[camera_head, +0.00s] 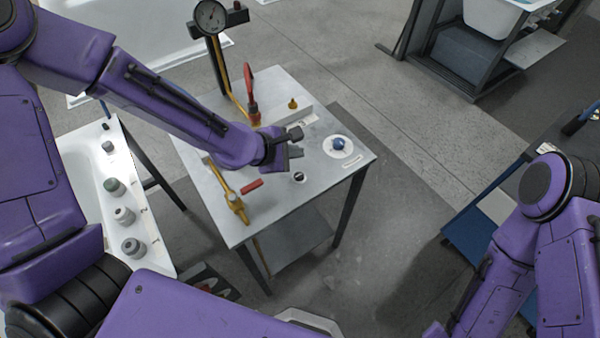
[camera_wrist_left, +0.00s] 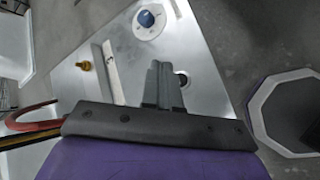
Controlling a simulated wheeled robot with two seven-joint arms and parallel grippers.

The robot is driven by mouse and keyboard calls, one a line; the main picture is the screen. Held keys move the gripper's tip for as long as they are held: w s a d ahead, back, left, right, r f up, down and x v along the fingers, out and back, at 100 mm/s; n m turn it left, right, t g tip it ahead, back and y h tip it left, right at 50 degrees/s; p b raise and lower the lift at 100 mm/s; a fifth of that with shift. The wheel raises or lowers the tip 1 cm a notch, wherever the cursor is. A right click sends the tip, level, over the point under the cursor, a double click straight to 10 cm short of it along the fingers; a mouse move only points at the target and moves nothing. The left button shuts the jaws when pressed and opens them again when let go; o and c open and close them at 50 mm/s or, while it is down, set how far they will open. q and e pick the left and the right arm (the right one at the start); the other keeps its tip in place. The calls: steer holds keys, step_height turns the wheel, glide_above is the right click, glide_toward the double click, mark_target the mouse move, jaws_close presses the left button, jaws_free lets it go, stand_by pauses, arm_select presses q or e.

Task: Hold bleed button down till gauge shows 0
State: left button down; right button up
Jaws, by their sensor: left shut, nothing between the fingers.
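A small round black button (camera_head: 299,177) sits on the grey tabletop; in the left wrist view a small dark round part (camera_wrist_left: 183,80) shows beside my fingers. A blue knob (camera_head: 339,144) sits on a white disc to the right; it also shows in the left wrist view (camera_wrist_left: 146,18). I cannot tell for certain which is the bleed button. My left gripper (camera_head: 298,143) is shut and empty, above the table between them. My right gripper is out of view.
The grey table (camera_head: 260,222) also holds a red-handled lever (camera_head: 251,95), a small brass fitting (camera_head: 293,104), a yellow valve piece (camera_head: 236,203) and a red bar (camera_head: 252,186). A white bench (camera_head: 85,165) with several grey knobs stands at left. The table's front right is clear.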

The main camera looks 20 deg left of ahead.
arm_select(q)
steer(key=f+b, duration=0.2)
steer(key=b, duration=0.4)
glide_above(297, 177)
steer(key=w, duration=0.1)
step_height(297, 177, down, 5)
steer(key=shift+r, duration=0.15)
steer(key=shift+s+f+b, duration=0.5)
steer(key=shift+f+b, duration=0.2)
steer(key=shift+s+f, duration=0.2)
steer(key=shift+s, duration=0.05)
steer(key=shift+f+b, duration=0.25)
steer(key=shift+b, duration=0.05)
steer(key=shift+w+f, duration=0.15)
steer(key=shift+w, duration=0.2)
steer(key=shift+s, duration=0.2)
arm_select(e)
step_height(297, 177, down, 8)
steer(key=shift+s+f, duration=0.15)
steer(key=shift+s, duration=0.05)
arm_select(q)
steer(key=shift+w, duration=0.1)
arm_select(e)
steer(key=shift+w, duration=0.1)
